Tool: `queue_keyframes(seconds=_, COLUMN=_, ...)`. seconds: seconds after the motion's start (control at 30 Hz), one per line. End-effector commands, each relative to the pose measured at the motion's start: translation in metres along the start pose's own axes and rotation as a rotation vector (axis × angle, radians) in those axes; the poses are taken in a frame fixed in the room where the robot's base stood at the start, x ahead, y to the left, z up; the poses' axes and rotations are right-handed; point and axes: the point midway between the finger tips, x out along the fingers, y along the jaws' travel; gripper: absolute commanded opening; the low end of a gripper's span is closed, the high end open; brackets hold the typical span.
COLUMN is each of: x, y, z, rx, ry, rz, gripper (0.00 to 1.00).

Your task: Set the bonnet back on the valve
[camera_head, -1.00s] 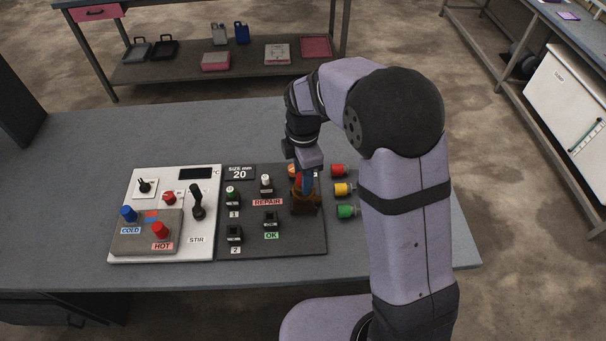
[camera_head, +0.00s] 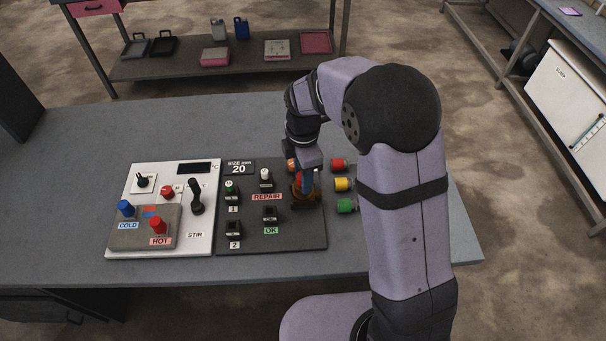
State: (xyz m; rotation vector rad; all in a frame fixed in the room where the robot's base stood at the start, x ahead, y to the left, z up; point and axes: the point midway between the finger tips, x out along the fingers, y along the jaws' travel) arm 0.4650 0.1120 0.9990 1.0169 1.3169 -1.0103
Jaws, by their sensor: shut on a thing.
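The brown valve (camera_head: 306,197) stands at the right end of the dark panel. My gripper (camera_head: 304,182) points down over the valve, its fingers at the valve's top. It is shut on a small piece, most likely the bonnet, which the fingers and wrist mostly hide. A little red shows beside the fingers. I cannot tell whether the held piece touches the valve body or is just above it. An orange part (camera_head: 291,165) shows behind, left of the wrist.
The dark panel (camera_head: 285,238) carries switches and REPAIR and OK labels. A white STIR panel (camera_head: 202,248) is left of it. Red (camera_head: 338,164), yellow (camera_head: 343,184) and green (camera_head: 346,205) knobbed pieces stand close right of the valve, beside my arm. The table's left back is clear.

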Motion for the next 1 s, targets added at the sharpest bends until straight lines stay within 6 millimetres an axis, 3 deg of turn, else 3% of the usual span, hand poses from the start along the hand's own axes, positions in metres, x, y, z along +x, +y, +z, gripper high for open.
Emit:
queue_keyframes(seconds=0.03, x=-0.001, y=0.001, z=0.0, rx=0.0, ry=0.0, rz=0.002, gripper=0.0)
queue_keyframes(seconds=0.07, x=-0.001, y=0.001, z=0.0, rx=0.0, ry=0.0, rz=0.002, gripper=0.4)
queue_keyframes(seconds=0.13, x=-0.001, y=0.0, z=0.0, rx=0.0, ry=0.0, rz=0.002, gripper=0.57)
queue_keyframes(seconds=0.53, x=-0.004, y=0.0, z=0.0, rx=0.0, ry=0.0, rz=0.0, gripper=0.57)
queue_keyframes(seconds=1.0, x=-0.048, y=0.0, z=0.0, rx=0.0, ry=0.0, rz=0.001, gripper=0.57)
